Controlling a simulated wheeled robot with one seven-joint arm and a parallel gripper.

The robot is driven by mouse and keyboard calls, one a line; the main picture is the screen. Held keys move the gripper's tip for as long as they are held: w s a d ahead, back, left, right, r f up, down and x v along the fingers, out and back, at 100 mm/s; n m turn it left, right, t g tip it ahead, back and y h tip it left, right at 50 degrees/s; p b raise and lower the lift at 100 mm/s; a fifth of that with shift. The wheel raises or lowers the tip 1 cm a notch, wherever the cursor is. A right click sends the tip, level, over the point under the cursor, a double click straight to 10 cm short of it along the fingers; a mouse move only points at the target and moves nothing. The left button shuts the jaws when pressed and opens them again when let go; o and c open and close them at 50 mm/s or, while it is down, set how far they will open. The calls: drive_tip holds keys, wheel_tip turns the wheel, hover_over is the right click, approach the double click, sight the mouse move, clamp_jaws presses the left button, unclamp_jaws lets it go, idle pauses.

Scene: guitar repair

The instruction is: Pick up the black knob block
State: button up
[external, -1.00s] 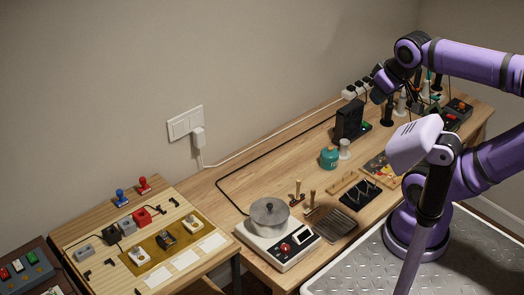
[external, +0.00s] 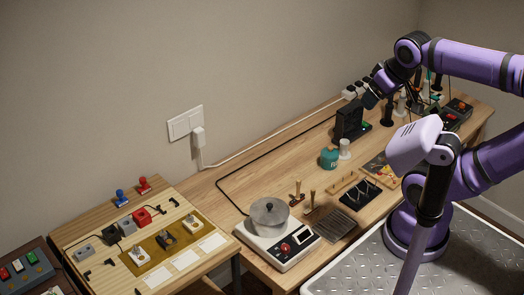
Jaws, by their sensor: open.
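A row of small blocks lies on the wooden board at the left. A dark block (external: 112,236) in this row, between a grey block and a red one, may be the black knob block; it is too small to make out a knob. My gripper (external: 371,98) is at the upper right, above the back of the long table, far from that row. It is open, its fingers point down and left, and I see nothing held in it. It appears close to the upright black device (external: 350,120), but I cannot tell the gap.
The wooden board (external: 72,236) also holds a brass panel with several small parts, and blue and red stamps (external: 144,184). A hotplate with a pot (external: 270,213) stands at the near end of the long table (external: 235,180).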

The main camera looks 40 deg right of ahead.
drive_tip(key=w+a+g+y, duration=0.1)
drive_tip(key=w+a, duration=0.5)
drive_tip(key=w, duration=0.4)
drive_tip(key=w+a+g, duration=0.1)
drive_tip(key=w+a, duration=0.5)
drive_tip(key=w, duration=0.5)
drive_tip(key=g+h, duration=0.1)
drive_tip(key=g, duration=0.2)
hover_over(169, 232)
wheel_tip(169, 232, down, 32)
drive_tip(key=r, duration=0.1)
wheel_tip(169, 232, down, 11)
drive_tip(key=shift+r, duration=0.15)
drive_tip(key=shift+c, duration=0.4)
